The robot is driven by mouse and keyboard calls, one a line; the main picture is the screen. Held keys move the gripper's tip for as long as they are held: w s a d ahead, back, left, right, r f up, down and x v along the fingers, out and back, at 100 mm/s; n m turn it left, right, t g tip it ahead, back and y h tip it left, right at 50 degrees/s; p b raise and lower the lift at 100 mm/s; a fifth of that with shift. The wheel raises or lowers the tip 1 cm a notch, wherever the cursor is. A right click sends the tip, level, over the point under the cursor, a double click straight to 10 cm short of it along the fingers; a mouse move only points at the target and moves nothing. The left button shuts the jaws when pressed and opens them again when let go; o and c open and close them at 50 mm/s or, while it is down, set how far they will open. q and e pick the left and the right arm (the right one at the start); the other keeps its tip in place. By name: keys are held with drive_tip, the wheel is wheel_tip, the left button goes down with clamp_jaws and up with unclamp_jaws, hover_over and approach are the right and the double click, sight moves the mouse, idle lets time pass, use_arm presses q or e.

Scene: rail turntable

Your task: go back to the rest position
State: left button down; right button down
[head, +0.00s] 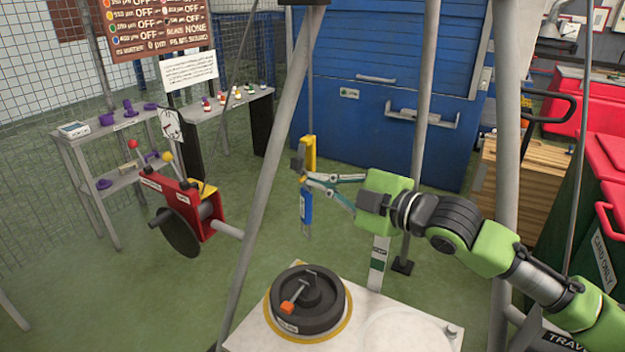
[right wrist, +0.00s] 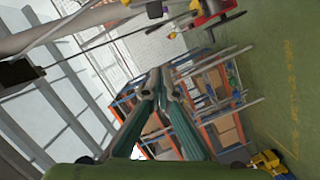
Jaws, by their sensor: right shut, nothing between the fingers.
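My right gripper (head: 304,183) is in the middle of the head view, at the end of my green and grey right arm coming in from the right. Its fingers point left and are shut with nothing between them. In the right wrist view the fingertips (right wrist: 158,75) meet. In the head view the fingers overlap a yellow and blue upright post (head: 307,205); I cannot tell whether they touch it. My left gripper does not show.
Below the gripper, a white table (head: 385,315) bears a black round turntable (head: 308,308) with an orange-tipped handle. A red lever unit (head: 190,205) with a black disc is at left. Grey poles stand around. A blue cabinet (head: 385,100) is behind; red bins (head: 608,210) are at right.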

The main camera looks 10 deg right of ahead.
drive_tip(key=s+f+m+g+h, duration=0.15)
drive_tip(key=s+f+m, duration=0.35)
drive_tip(key=f, duration=0.6)
drive_tip(key=s+f+m+g+h, duration=0.1)
drive_tip(key=s+f+m+h, duration=0.2)
drive_tip(key=s+f, duration=0.6)
drive_tip(key=s+d+f+m+g+h, duration=0.3)
drive_tip(key=s+d+f+m, duration=0.25)
drive_tip(key=s+f, duration=0.45)
drive_tip(key=s+d+f+m+g+h, duration=0.45)
drive_tip(key=s+d+f, duration=0.25)
drive_tip(key=s, duration=0.5)
wheel_tip(320, 180, down, 27)
drive_tip(key=s+y, duration=0.1)
drive_tip(key=s+d+f+g, duration=0.1)
drive_tip(key=s+d+f, duration=0.2)
drive_tip(key=s+f, duration=1.2)
drive_tip(key=shift+s+d+f, duration=0.15)
drive_tip(key=shift+s+f, duration=0.15)
drive_tip(key=shift+s, duration=0.85)
